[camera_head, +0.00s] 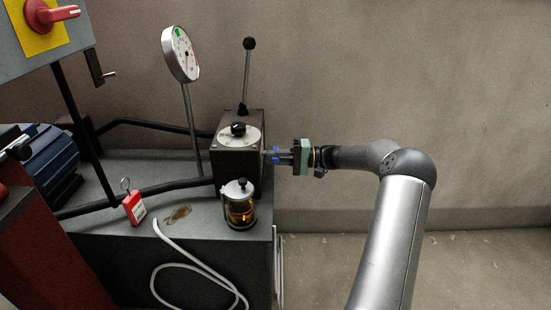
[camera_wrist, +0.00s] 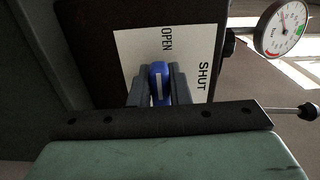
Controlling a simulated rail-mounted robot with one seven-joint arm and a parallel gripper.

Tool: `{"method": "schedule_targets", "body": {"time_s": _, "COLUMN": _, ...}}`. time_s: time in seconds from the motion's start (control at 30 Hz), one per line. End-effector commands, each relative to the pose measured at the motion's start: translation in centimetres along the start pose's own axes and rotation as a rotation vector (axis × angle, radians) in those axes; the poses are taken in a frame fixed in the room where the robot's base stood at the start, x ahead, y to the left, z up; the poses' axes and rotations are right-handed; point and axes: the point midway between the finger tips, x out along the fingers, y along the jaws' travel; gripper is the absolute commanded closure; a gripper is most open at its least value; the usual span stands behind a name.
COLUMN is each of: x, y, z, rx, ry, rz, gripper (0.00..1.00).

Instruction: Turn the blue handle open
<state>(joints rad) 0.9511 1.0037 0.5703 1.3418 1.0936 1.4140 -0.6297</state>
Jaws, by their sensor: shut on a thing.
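The blue handle (camera_wrist: 160,82) shows in the wrist view with a pale stripe along it, in front of a white plate (camera_wrist: 140,45) marked OPEN and SHUT. OPEN reads just above the handle and SHUT to its right. My gripper (camera_wrist: 161,88) is shut on the handle, one grey finger on each side. In the head view, my gripper (camera_head: 279,156) reaches from the right to the side of a dark box (camera_head: 237,162). A bit of blue (camera_head: 275,150) shows there at the fingers. The handle's pivot is hidden, and its exact angle is hard to tell.
A black-knobbed lever (camera_head: 247,70) rises from the box. A round gauge (camera_head: 180,54) stands on a post behind. A glass oil cup (camera_head: 238,205), a red padlock (camera_head: 134,207) and a white hose (camera_head: 190,262) are near the bench's front. The room right of the bench is free.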

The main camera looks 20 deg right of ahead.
Motion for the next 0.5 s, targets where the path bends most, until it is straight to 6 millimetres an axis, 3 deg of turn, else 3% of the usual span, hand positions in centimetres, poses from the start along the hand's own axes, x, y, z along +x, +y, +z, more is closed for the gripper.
{"method": "schedule_targets", "body": {"time_s": 0.23, "x": -0.09, "y": 0.01, "z": -0.12, "rx": -0.002, "ry": 0.005, "rz": 0.002, "gripper": 1.0}}
{"method": "schedule_targets", "body": {"time_s": 0.27, "x": -0.09, "y": 0.01, "z": -0.12, "rx": -0.002, "ry": 0.005, "rz": 0.002, "gripper": 0.78}}
{"method": "schedule_targets", "body": {"time_s": 0.3, "x": -0.09, "y": 0.01, "z": -0.11, "rx": -0.002, "ry": 0.004, "rz": 0.002, "gripper": 0.67}}
{"method": "schedule_targets", "body": {"time_s": 0.33, "x": -0.08, "y": 0.0, "z": -0.1, "rx": -0.002, "ry": 0.004, "rz": 0.002, "gripper": 0.62}}
{"method": "schedule_targets", "body": {"time_s": 0.5, "x": -0.05, "y": 0.0, "z": -0.06, "rx": -0.001, "ry": 0.002, "rz": 0.001, "gripper": 0.62}}
